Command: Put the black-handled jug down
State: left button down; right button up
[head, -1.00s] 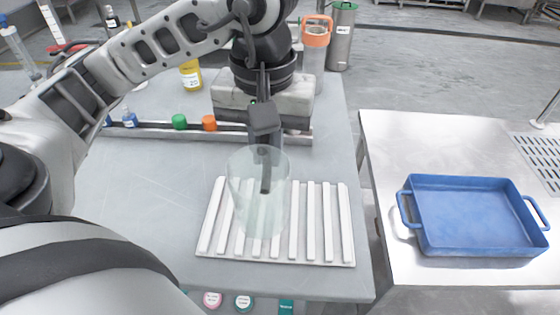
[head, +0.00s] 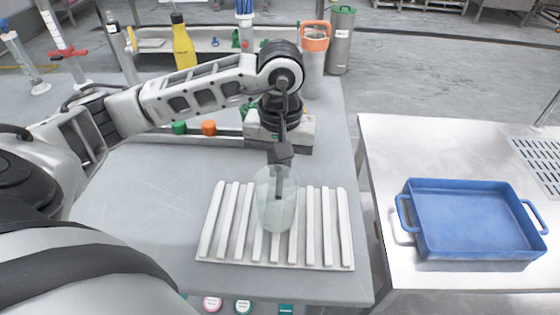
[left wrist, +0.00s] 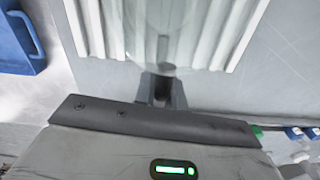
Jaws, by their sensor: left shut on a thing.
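The clear jug (head: 277,212) is see-through with a dark handle, and it stands roughly upright in the head view. My left gripper (head: 281,160) is shut on its handle at the far side. The jug is over the middle of the white slatted rack (head: 222,262); I cannot tell whether its base touches the slats. In the left wrist view the jug (left wrist: 170,25) is blurred and see-through, beyond my left gripper (left wrist: 162,88), with the rack's slats (left wrist: 228,30) behind it. My right gripper is not in view.
The rack lies on a grey table (head: 150,200). Behind it are green (head: 179,127) and orange (head: 209,128) caps, a yellow bottle (head: 184,45) and an orange-topped container (head: 314,60). A blue tray (head: 480,220) sits on the right table. The grey table's left part is clear.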

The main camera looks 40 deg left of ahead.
pick_arm(q)
jog(key=shift+f+b, duration=0.3)
jog(key=shift+b, duration=0.1)
jog(key=c, duration=1.5)
grip_release()
jog(key=shift+r, duration=0.1)
jog(key=shift+o, duration=0.2)
